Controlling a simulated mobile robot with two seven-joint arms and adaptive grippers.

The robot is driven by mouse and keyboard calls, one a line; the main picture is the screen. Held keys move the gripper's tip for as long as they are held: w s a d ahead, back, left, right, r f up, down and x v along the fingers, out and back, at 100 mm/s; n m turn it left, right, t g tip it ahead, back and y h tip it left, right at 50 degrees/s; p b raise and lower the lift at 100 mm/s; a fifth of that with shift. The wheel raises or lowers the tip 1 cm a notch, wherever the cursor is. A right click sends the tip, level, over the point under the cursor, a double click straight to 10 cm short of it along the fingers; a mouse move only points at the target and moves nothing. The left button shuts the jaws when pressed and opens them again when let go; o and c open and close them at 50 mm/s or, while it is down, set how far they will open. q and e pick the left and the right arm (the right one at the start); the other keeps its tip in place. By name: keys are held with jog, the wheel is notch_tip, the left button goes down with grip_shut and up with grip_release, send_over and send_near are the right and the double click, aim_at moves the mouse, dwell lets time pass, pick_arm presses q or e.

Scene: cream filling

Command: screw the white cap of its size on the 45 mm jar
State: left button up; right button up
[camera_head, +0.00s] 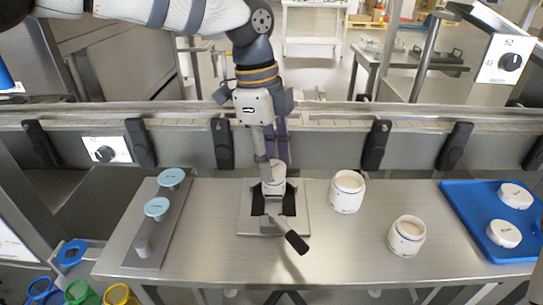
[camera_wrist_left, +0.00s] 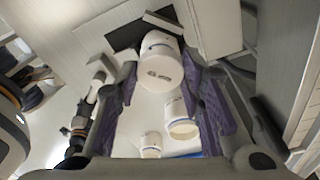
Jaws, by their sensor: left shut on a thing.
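A white jar (camera_head: 274,188) stands upright in a black-jawed clamp (camera_head: 288,203) on a steel plate in the middle of the table. My left gripper (camera_head: 276,160) comes down over it from above. In the left wrist view its purple-padded fingers (camera_wrist_left: 160,78) are on either side of a white cap (camera_wrist_left: 160,72) with dark print on top. The gripper is shut on this cap. The cap is at the jar's mouth; how far it sits on the thread cannot be told. My right gripper is not in view.
Two open, filled jars (camera_head: 347,193) (camera_head: 406,238) stand right of the clamp. A blue tray (camera_head: 470,222) at right holds two white caps (camera_head: 515,196) (camera_head: 504,234). A rack (camera_head: 172,222) at left carries light-blue discs (camera_head: 157,208). The clamp's black handle (camera_head: 296,242) points forward.

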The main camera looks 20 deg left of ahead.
pick_arm(q)
jog(key=shift+f, duration=0.5)
dwell(0.3)
jog(key=c, duration=0.3)
jog(key=shift+f+m, duration=0.1)
jog(key=shift+m, duration=0.4)
jog(key=m+b, duration=0.1)
jog(key=m, duration=0.2)
jog(key=shift+w+m+g, duration=0.1)
jog(key=shift+m+g, duration=0.2)
jog(key=shift+m, duration=0.6)
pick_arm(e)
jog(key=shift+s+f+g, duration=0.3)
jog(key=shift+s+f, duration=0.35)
